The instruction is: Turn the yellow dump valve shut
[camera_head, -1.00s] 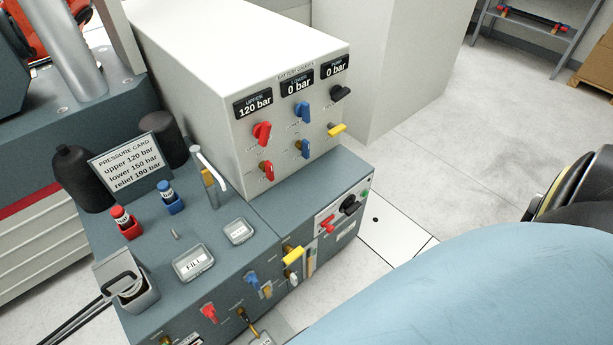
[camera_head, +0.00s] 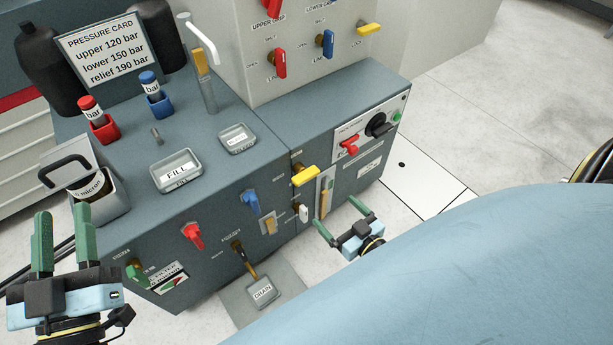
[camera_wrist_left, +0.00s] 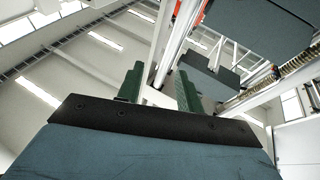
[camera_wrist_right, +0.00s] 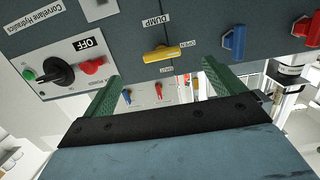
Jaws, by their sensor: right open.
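The yellow dump valve (camera_head: 305,177) is on the front face of the blue-grey console. My left gripper (camera_head: 63,215) is open and empty at the far left, near the grey cup holder.
Blue (camera_head: 252,203), red (camera_head: 194,236) and white (camera_head: 303,212) handles are near the dump valve. A black knob (camera_head: 379,125) and red switch (camera_head: 349,145) are to its right. Another yellow handle (camera_head: 369,29) is on the upper cabinet. A drain tray (camera_head: 262,291) lies below.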

